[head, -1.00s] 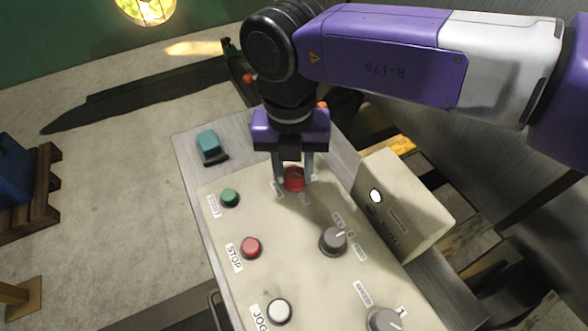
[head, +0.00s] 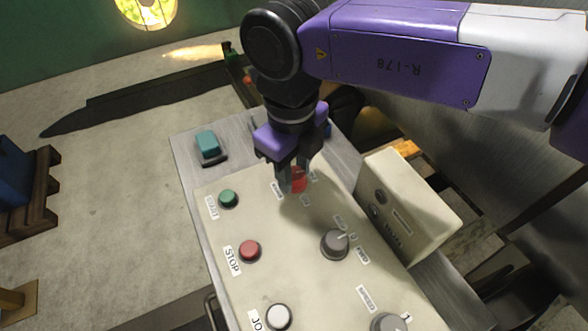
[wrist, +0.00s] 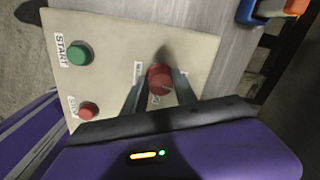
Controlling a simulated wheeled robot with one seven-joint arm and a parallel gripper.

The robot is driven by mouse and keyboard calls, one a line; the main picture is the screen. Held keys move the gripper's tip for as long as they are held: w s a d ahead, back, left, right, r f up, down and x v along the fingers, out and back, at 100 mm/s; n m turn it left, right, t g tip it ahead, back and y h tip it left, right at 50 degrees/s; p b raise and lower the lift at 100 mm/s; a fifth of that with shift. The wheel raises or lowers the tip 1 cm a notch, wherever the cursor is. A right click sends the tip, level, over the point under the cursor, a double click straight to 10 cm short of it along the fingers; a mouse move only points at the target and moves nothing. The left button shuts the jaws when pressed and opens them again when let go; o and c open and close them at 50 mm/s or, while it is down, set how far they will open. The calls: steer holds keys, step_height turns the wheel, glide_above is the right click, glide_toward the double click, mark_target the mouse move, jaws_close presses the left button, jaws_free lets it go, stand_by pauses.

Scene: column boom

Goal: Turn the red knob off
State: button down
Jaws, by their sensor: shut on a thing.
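The red knob (head: 298,181) sits at the far end of the beige control panel (head: 290,225). My gripper (head: 293,183) points down at it with a finger on either side, shut on the knob. In the wrist view the red knob (wrist: 159,78) shows between the two finger tips (wrist: 157,92). The knob's small labels are partly covered by the fingers, so I cannot read its setting.
A green START button (head: 228,198), a red STOP button (head: 249,250) and a white button (head: 278,316) line the panel's left side. Grey knobs (head: 334,244) sit nearer on the right. A beige box (head: 408,205) stands along the right edge. A teal item (head: 208,143) lies at the back left.

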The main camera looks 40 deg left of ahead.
mark_target(293, 174)
steer(key=shift+r+n, duration=0.1)
steer(key=shift+n, duration=1)
steer(key=c, duration=1)
jaws_free()
step_height(293, 174, up, 8)
steer(key=shift+s+f, duration=0.1)
steer(key=shift+s, duration=0.05)
